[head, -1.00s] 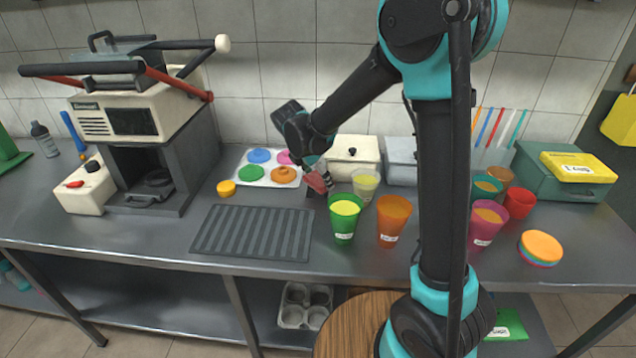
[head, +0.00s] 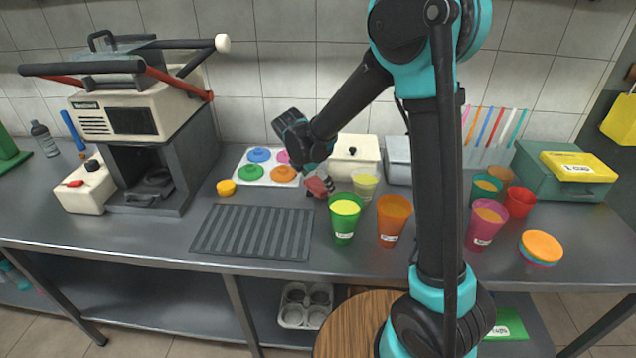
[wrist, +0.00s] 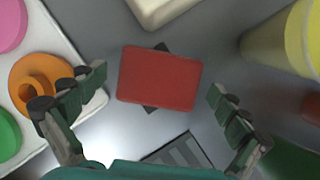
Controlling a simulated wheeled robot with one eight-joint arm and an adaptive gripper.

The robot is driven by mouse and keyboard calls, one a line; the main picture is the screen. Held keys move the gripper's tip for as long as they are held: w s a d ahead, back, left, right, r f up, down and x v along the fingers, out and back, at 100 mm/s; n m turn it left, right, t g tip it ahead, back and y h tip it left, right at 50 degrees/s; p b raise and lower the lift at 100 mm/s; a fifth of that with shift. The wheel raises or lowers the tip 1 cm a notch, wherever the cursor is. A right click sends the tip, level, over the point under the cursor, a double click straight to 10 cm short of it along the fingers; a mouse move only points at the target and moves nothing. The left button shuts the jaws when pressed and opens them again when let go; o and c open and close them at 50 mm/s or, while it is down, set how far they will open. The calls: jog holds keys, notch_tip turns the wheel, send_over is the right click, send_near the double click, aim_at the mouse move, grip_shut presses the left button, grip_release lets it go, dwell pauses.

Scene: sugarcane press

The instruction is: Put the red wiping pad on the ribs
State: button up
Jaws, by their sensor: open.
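The red wiping pad (head: 318,184) is on the counter's back part, behind the green cup. In the wrist view the pad (wrist: 160,78) lies between the two spread fingers of my gripper (wrist: 157,88), with a gap on each side. A dark, angled piece shows from under the pad. My gripper (head: 319,178) is open and empty, pointing down over the pad, and partly hides it in the head view. The ribs are a dark ribbed plate (head: 254,231) lying flat on the counter, front left of the pad. Its corner (wrist: 180,153) shows low in the wrist view.
A white tray of coloured lids (head: 243,180) lies left of the pad. A green cup (head: 344,226), an orange cup (head: 393,225) and a pale cup (head: 364,188) stand close on its right. A cream box (head: 354,158) is behind. The press (head: 140,130) stands far left.

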jog(key=shift+r, duration=0.1)
jog(key=v, duration=1.2)
jog(key=shift+s, duration=0.1)
